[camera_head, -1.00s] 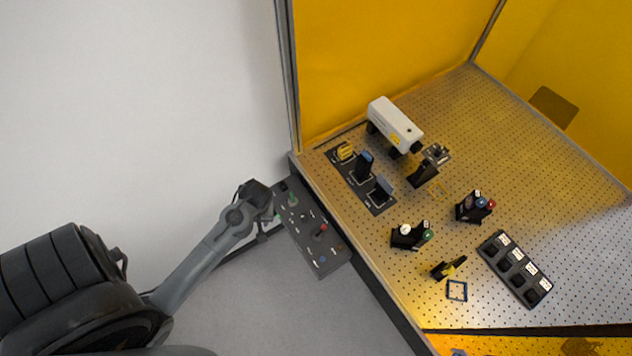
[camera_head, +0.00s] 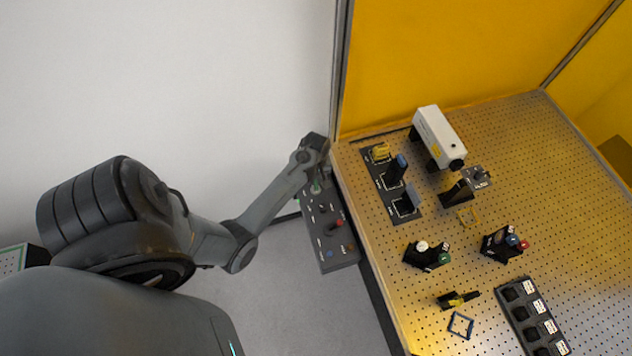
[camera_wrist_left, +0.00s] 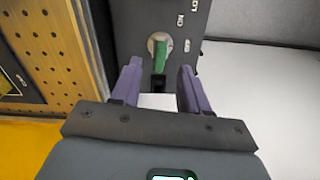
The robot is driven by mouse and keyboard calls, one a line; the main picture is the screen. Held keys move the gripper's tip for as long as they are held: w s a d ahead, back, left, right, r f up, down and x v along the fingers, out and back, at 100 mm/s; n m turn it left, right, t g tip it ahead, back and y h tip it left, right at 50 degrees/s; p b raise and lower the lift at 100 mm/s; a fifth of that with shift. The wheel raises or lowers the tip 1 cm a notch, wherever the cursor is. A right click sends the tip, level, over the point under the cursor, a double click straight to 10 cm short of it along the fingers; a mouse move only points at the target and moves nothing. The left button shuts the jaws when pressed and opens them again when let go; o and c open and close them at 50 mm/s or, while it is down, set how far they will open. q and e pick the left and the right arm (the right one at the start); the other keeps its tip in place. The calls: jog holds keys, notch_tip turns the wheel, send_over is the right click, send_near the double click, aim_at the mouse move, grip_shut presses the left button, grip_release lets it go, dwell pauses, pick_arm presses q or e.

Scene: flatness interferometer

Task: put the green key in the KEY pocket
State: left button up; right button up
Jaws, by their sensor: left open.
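The green key (camera_wrist_left: 161,55) stands in a round switch on the dark control panel; it also shows in the head view (camera_head: 315,188) at the panel's far end. My left gripper (camera_wrist_left: 160,74) is open, with its two purple fingers apart on either side of the key and slightly short of it. In the head view my left gripper (camera_head: 320,168) is over that end of the panel, partly hidden by its wrist. A black tray (camera_head: 518,312) with several labelled pockets lies at the right, cut by the lower edge; I cannot read which is KEY. My right gripper is not in view.
The control panel (camera_head: 323,222) with a red knob juts from the perforated table (camera_head: 465,130). A white instrument (camera_head: 438,137), dark stands, a blue frame (camera_head: 460,326) and a yellow-black tool (camera_head: 458,299) stand on the table. A frame post (camera_head: 340,70) rises near my left gripper.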

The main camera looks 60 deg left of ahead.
aim_at(316, 183)
pick_arm(q)
jog(key=shift+f, duration=2.35)
grip_shut()
jog(key=shift+r, duration=0.15)
jog(key=shift+r+p, duration=2.05)
jog(key=shift+p, duration=0.45)
jog(key=shift+r, duration=0.95)
